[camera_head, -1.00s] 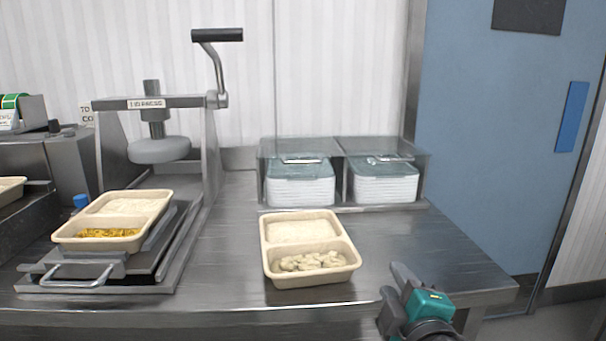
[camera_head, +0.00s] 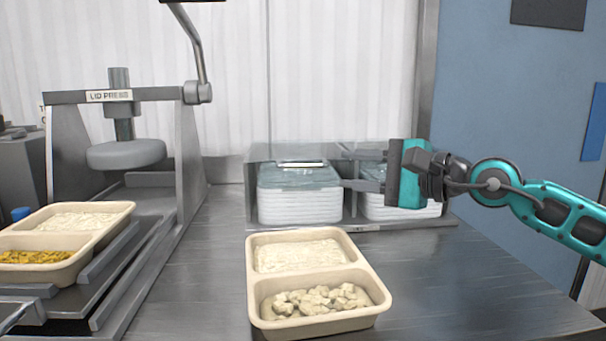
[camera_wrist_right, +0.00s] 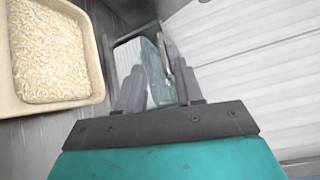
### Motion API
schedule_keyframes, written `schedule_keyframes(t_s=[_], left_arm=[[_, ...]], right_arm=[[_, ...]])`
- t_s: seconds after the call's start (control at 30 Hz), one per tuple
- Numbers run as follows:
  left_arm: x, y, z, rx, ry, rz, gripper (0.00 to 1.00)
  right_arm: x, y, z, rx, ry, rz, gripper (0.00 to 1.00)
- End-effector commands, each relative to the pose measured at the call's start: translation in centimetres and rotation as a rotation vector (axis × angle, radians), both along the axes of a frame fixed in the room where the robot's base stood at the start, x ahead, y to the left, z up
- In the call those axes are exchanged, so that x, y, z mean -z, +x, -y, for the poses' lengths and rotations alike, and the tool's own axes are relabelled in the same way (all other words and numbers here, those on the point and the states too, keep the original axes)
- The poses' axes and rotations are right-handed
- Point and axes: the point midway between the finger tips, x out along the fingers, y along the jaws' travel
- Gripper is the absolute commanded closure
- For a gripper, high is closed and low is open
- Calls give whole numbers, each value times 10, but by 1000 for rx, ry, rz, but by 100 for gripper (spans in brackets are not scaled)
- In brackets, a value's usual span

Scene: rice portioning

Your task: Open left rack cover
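The left rack (camera_head: 252,190) stands against the back wall, with a clear cover (camera_head: 268,152) over a stack of white lids. The cover has a metal handle (camera_head: 302,164) at its front edge and looks closed. My right gripper (camera_head: 360,170) is to the right of that handle, in front of the right rack, with its fingers pointing left. Its fingers are apart and nothing is between them. In the right wrist view, the handle (camera_wrist_right: 163,48) shows beyond the fingertips (camera_wrist_right: 160,82), apart from them. My left gripper is out of view.
A two-compartment tray (camera_head: 252,290) with rice and pale chunks stands on the steel table (camera_head: 440,290) in front of the racks. The lid press (camera_head: 125,155), with another filled tray (camera_head: 92,240), is on the left. The right rack's white lids (camera_head: 408,213) are partly hidden behind my gripper.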

Motion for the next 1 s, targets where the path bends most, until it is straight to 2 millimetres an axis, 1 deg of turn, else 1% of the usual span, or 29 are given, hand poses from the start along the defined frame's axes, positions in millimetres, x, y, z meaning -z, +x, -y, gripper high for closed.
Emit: schedule_keyframes(t_s=[0.03, 0.1, 0.17, 0.23, 0.37, 0.7, 0.83, 1.0], left_arm=[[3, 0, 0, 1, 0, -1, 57], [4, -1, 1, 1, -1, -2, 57], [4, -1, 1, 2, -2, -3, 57], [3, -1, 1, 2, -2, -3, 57], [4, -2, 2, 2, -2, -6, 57], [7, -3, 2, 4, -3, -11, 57], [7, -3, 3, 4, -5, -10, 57], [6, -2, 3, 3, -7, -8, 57]], right_arm=[[0, 3, 9, 19, -51, 24, 64], [0, 6, 15, 34, -99, 41, 64], [1, 9, 17, 40, -116, 47, 64], [1, 12, 13, 40, -120, 49, 64], [3, 24, -1, 37, -118, 48, 64], [13, 71, -50, 37, -113, 46, 64], [15, 84, -63, 38, -113, 46, 64], [17, 94, -72, 38, -114, 46, 64]])
